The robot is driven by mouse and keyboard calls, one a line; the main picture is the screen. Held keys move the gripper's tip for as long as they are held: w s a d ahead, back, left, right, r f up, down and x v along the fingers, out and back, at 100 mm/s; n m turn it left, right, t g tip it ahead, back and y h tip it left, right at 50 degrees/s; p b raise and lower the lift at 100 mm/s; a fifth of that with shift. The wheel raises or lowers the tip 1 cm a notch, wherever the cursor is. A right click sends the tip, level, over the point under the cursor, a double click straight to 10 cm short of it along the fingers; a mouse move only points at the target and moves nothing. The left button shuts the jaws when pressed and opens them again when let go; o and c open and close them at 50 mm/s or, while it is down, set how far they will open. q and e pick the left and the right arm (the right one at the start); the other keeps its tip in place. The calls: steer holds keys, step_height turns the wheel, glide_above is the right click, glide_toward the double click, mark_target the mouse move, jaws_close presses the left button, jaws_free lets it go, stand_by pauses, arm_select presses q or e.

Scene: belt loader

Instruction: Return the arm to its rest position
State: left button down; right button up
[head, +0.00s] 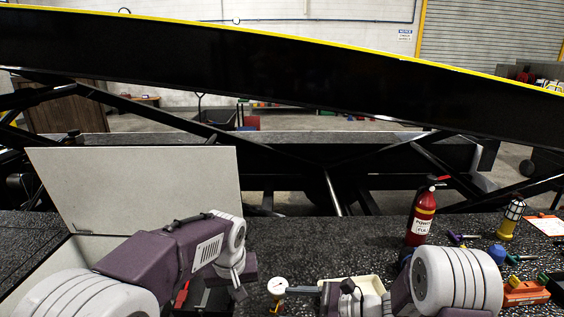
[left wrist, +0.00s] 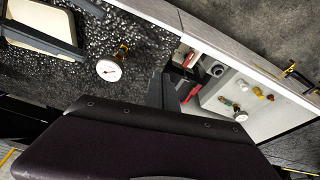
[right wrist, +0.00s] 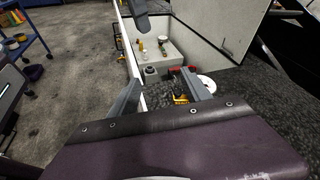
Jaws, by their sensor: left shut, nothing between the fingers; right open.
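My left arm (head: 165,250), purple and white, reaches in from the left over an open compartment in the speckled black surface. My left gripper (left wrist: 168,92) shows its fingers together and empty in the left wrist view, above the compartment's edge. My right arm (head: 450,280) comes in from the lower right, low over the surface. My right gripper (right wrist: 162,92) is open, its two grey fingers apart with nothing held. A round white gauge (head: 277,287) with a brass fitting stands between the two grippers; it also shows in the left wrist view (left wrist: 109,69).
A raised pale lid (head: 140,185) stands behind the left arm. A cream tray (head: 372,283) lies by the right gripper. A red extinguisher (head: 421,215), a yellow lantern (head: 509,222) and several tools are at right. The black conveyor beam (head: 280,85) crosses behind.

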steer(key=s+n+g+h, duration=0.45)
steer(key=s+n, duration=0.45)
steer(key=s, duration=0.5)
arm_select(q)
steer(key=s+a+f+m+g, duration=0.1)
steer(key=s+a+f, duration=0.2)
steer(key=s, duration=0.5)
steer(key=s+a+f+m+p, duration=0.1)
steer(key=s+a+f, duration=0.3)
steer(key=s+f, duration=0.2)
steer(key=shift+s+f+g+h, duration=0.15)
steer(key=shift+s+g+h, duration=0.2)
steer(key=shift+s, duration=0.85)
arm_select(e)
steer(key=s+d+f+n+t+h, duration=0.1)
steer(key=d+f+n+h, duration=0.3)
steer(key=d+n+h, duration=0.4)
steer(key=shift+s+d+f+n+h, duration=0.3)
steer(key=shift+d+n, duration=0.5)
steer(key=shift+d, duration=2.65)
